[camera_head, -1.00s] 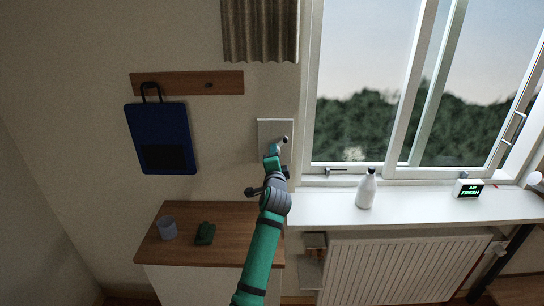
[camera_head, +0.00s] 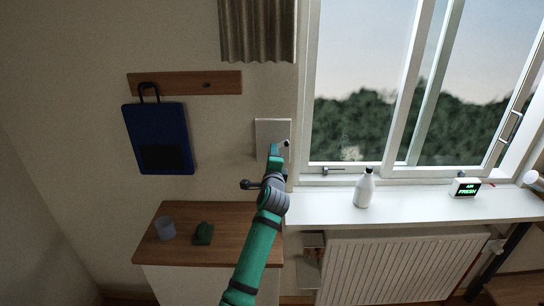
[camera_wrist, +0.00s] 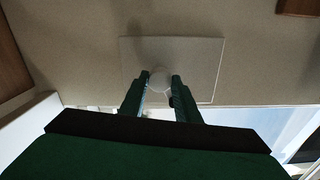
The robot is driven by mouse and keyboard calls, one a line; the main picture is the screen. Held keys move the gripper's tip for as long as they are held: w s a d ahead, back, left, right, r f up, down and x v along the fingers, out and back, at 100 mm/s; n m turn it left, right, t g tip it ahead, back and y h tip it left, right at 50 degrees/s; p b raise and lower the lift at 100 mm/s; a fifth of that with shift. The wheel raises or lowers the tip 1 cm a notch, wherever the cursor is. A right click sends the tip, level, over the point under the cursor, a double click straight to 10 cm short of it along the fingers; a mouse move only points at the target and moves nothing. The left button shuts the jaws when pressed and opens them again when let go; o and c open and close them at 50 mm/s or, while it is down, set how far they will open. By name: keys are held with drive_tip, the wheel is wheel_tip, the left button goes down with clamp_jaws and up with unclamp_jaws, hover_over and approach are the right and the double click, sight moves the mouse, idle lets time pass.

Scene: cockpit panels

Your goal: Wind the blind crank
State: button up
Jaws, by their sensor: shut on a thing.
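The blind crank's pale mounting plate (camera_head: 272,127) is on the wall left of the window. It also shows in the wrist view (camera_wrist: 197,55) as a light rectangle. The crank's pale round knob (camera_wrist: 160,77) sits between my two green fingers in the wrist view. My gripper (camera_wrist: 161,88) is shut on that knob. In the head view my gripper (camera_head: 279,150) is in front of the plate's lower right part, and the arm hides some of the crank. A brown curtain or blind (camera_head: 257,30) hangs above the plate.
A blue bag (camera_head: 160,130) hangs from a wooden rail (camera_head: 222,83) on the left. A cabinet (camera_head: 165,248) carries a cup (camera_head: 165,228) and a green object (camera_head: 203,234). A white bottle (camera_head: 364,190) and an air sign (camera_head: 464,188) stand on the windowsill (camera_head: 410,204).

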drive_tip(key=shift+d, duration=0.35)
drive_tip(key=o, duration=1)
drive_tip(key=shift+o, duration=0.2)
drive_tip(key=shift+a, duration=0.15)
drive_tip(key=s, duration=1.1)
